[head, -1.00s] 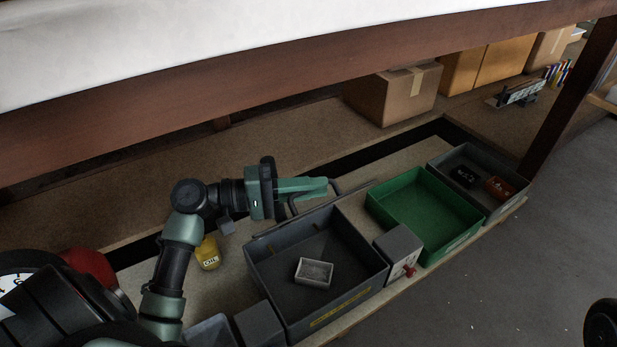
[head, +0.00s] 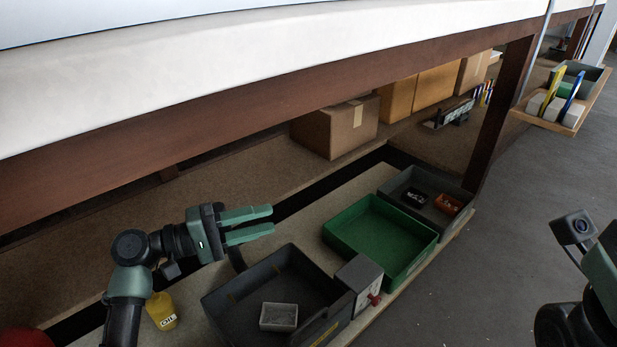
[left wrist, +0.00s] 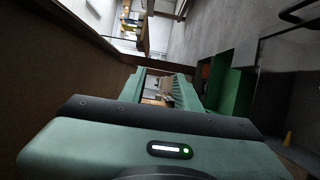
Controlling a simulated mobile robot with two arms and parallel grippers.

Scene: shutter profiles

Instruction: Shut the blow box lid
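The dark grey open box (head: 228,312), which I take to be the blow box, stands on the low shelf with its interior exposed. A small pale box (head: 279,316) lies inside it. A lid is not clearly distinguishable; a dark curved piece (head: 236,259) shows at the box's back left edge, partly behind my gripper. My left gripper (head: 272,220) is above and behind the box's back edge, fingers pointing right with a gap between them, empty. In the left wrist view its green fingers (left wrist: 168,88) also stand apart. My right arm shows at the right edge, but its gripper does not.
A grey block with a red knob (head: 360,277) and a green bin (head: 366,259) stand right of the box, then a grey bin (head: 451,182) with small items. A yellow container (head: 162,312) is at left. The bench beam (head: 300,102) runs overhead. Cardboard boxes (head: 338,128) stand behind.

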